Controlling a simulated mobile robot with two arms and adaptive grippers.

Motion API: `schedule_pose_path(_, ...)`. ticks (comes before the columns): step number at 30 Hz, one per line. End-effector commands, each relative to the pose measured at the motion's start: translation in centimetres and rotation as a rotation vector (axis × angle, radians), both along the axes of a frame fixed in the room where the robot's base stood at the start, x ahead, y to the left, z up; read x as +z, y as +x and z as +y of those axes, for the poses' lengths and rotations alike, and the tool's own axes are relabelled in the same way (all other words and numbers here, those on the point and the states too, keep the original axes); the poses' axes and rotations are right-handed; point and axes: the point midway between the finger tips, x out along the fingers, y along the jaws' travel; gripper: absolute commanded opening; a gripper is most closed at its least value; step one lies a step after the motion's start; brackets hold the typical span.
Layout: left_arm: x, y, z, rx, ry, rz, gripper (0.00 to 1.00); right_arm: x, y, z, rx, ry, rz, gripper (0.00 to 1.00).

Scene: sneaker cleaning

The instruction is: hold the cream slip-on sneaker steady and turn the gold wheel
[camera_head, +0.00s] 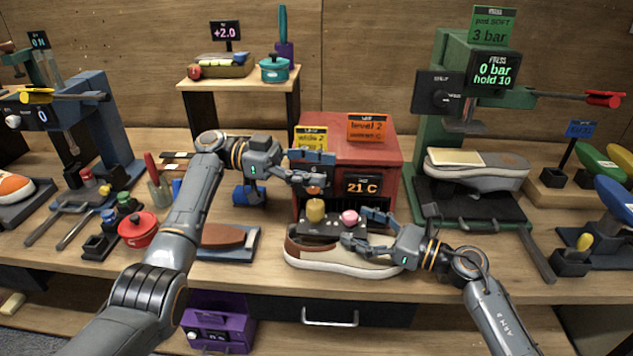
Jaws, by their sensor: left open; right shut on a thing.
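The cream slip-on sneaker (335,264), with a brown heel or toe part at its left, lies along the front of the bench. A dark device (333,231) sits in or over its opening. The gold wheel (316,211) stands on the left of this device, with a pink knob (350,217) to its right. My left gripper (322,172) is open above the gold wheel, apart from it. My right gripper (362,226) is at the sneaker's right upper part and shut on it; its fingers partly cover the contact.
A red heater box (385,147) reading 21 C stands close behind. A green press (450,150) with a grey shoe (485,175) is at the right. A drawer handle (330,319) is below the bench edge.

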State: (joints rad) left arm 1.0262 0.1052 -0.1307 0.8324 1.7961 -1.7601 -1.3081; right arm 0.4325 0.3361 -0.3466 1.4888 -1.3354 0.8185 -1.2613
Motion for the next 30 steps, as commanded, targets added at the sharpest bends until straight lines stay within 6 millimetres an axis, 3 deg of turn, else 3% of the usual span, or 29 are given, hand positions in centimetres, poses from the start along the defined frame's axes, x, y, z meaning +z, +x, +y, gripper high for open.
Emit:
schedule_pose_path(11, 0.2, 0.0, 0.0, 0.001, 0.010, 0.001, 0.57, 0.0, 0.1, -0.1, -0.004, -0.004, -0.005, 0.37)
schedule_pose_path(17, 0.1, -0.3, 0.7, 0.056, 0.206, 0.051, 0.57, 0.0, 0.1, -0.1, -0.004, -0.003, -0.004, 0.37)
schedule_pose_path(24, -0.8, -1.0, 2.6, 0.334, 0.628, 0.183, 0.57, 0.0, 0.1, -0.1, -0.004, -0.003, -0.004, 0.37)
schedule_pose_path(30, -1.1, -2.3, 4.1, 0.675, 0.824, 0.262, 0.57, 0.0, 0.1, -0.1, -0.004, -0.003, -0.004, 0.37)
